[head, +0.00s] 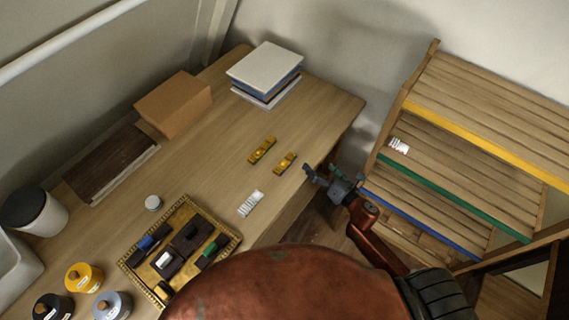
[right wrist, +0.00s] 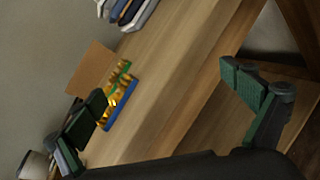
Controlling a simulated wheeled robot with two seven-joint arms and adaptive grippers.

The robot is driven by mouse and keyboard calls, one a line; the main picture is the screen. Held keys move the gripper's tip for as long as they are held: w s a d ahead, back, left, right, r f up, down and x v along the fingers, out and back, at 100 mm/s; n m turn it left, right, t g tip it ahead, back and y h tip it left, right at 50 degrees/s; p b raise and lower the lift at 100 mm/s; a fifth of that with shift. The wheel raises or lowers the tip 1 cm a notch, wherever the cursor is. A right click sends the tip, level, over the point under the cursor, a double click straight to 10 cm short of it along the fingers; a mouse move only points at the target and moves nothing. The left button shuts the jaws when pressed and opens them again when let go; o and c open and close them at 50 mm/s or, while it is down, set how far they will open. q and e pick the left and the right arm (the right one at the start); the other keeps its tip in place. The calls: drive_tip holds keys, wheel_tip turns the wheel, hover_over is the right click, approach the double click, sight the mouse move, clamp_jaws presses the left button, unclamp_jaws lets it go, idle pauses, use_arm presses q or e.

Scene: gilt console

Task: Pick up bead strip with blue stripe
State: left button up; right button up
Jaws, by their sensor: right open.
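Two short golden bead strips lie side by side on the wooden table. In the right wrist view, the bead strip with blue stripe (right wrist: 122,106) lies nearer the table edge, and the green-striped one (right wrist: 117,77) lies beyond it. In the head view they seem to be the right strip (head: 285,163) and the left strip (head: 262,150); their stripe colours do not show there. My right gripper (head: 320,176) is open and empty, off the table's right edge and apart from the strips. It also shows in the right wrist view (right wrist: 168,88). My left gripper is out of view.
A white label strip (head: 250,204) lies near the table's front edge. A gilt tray (head: 229,233) with dark pieces, jars, a cardboard box (head: 174,104) and stacked books (head: 265,73) stand around. A slatted shelf (head: 455,165) stands to the right. Table around the strips is clear.

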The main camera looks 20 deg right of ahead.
sight(288, 164)
drive_tip(key=a+r+n+y, duration=0.1)
drive_tip(key=n, duration=0.1)
drive_tip(key=a+n+y, duration=0.1)
drive_tip(key=a+r+n, duration=0.1)
drive_tip(key=a+n, duration=0.1)
drive_tip(key=shift+r+n+g+y, duration=0.3)
drive_tip(key=shift+y, duration=0.1)
drive_tip(key=a+n+y, duration=0.1)
drive_tip(key=n, duration=0.1)
drive_tip(key=a+n+g, duration=0.1)
drive_tip(key=n, duration=0.1)
drive_tip(key=a+n+y, duration=0.1)
drive_tip(key=a, duration=0.1)
drive_tip(key=shift+s+f+n+g+y, duration=0.3)
drive_tip(key=shift+s+f+n, duration=0.05)
drive_tip(key=shift+f+n, duration=0.05)
drive_tip(key=x, duration=0.3)
drive_tip(key=p+x, duration=0.1)
drive_tip(key=x, duration=0.1)
drive_tip(key=shift+w+a+r, duration=0.15)
drive_tip(key=shift+w+a, duration=0.15)
drive_tip(key=shift+w+a+f, duration=0.2)
drive_tip(key=shift+w+a, duration=0.1)
drive_tip(key=shift+w, duration=0.15)
drive_tip(key=shift+c, duration=0.5)
drive_tip(key=c, duration=1.1)
drive_tip(key=shift+c, duration=0.5)
drive_tip(key=shift+r, duration=0.1)
